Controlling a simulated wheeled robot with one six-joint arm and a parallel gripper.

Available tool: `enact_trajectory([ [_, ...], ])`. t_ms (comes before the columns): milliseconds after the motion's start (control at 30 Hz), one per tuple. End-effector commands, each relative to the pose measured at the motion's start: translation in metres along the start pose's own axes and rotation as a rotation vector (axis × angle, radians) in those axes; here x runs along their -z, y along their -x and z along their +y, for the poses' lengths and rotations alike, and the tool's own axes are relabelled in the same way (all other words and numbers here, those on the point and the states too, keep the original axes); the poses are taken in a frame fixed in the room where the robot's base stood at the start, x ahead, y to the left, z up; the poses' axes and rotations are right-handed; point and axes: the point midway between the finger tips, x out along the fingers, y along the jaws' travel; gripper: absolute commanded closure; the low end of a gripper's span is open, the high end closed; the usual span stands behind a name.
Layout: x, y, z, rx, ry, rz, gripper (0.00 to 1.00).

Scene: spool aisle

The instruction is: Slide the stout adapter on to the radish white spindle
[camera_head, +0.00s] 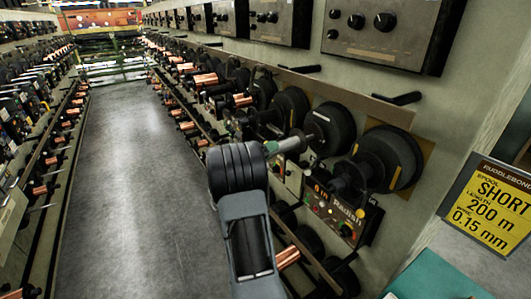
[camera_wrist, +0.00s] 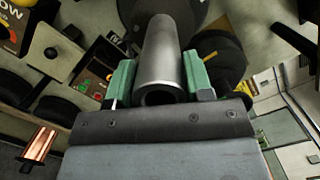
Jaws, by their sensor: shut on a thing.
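My gripper (camera_head: 272,148) has green fingers shut on a grey, hollow, tube-like adapter (camera_head: 291,143). In the wrist view the adapter (camera_wrist: 162,60) lies between the green fingers, its open near end towards me and its far end towards a dark disc. In the head view it points right, at a black flanged disc (camera_head: 331,129). I cannot tell whether its far end touches that disc or surrounds a spindle. A panel labelled Radish (camera_head: 340,213) sits below the rightmost dark spindle (camera_head: 344,184), which stands out from a larger black disc (camera_head: 389,160). The adapter is left of this spindle.
More black discs and copper spools (camera_head: 205,79) line the right wall. Grey control boxes (camera_head: 385,35) hang above. A yellow sign (camera_head: 490,207) reading SHORT 200 m stands at the right. The grey aisle floor (camera_head: 125,160) is clear at the left.

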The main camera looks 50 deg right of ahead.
Motion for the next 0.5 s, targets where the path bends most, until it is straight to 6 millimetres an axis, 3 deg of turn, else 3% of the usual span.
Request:
enact_trajectory([
  [500, 0.004, -0.037, -0.001, 0.003, -0.001, 0.0, 0.86],
])
